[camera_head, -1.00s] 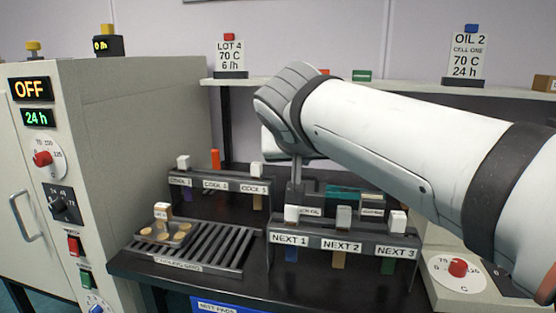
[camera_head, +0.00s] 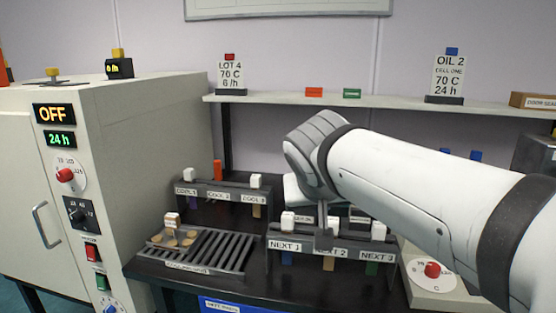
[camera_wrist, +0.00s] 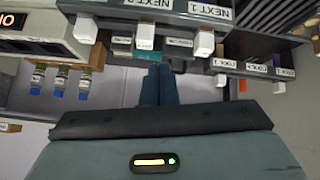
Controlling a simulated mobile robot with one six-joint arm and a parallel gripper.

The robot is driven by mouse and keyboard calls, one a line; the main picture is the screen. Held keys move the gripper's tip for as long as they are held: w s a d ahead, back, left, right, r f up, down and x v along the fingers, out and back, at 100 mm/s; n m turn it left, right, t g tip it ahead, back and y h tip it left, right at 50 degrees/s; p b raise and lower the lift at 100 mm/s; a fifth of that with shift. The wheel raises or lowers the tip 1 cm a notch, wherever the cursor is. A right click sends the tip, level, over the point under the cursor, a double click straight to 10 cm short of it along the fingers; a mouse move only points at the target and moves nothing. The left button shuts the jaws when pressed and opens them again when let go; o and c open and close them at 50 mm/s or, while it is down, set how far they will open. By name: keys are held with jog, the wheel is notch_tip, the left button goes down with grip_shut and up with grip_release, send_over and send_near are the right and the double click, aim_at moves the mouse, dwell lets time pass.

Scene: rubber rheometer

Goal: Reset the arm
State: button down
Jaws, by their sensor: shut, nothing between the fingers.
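My arm reaches in from the right in the head view, its white forearm bent down at the wrist. The NEXT rack (camera_wrist: 190,12) shows upside down at the top of that view. I cannot tell whether the fingers touch the rack.
The COOL rack (camera_head: 222,190) stands behind a slotted grid (camera_head: 215,252) with a small tray of discs (camera_head: 173,240). A cabinet reading OFF (camera_head: 150,150) is at left. The shelf (camera_head: 400,105) behind bears signs. A red-knobbed unit (camera_head: 432,275) is at right.

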jog(key=s+d+g+y+p, duration=0.1)
jog(key=s+d+g+p, duration=0.1)
jog(key=s+p, duration=0.5)
jog(key=s+d+f+g+p, duration=0.1)
jog(key=s+d+g+p, duration=0.2)
jog(key=p, duration=0.7)
jog(key=s+d, duration=0.2)
jog(key=s, duration=0.2)
jog(key=shift+s+d+f+g+y+p, duration=0.15)
jog(key=shift+s+f+g+y+p, duration=0.15)
jog(key=shift+y+p, duration=0.1)
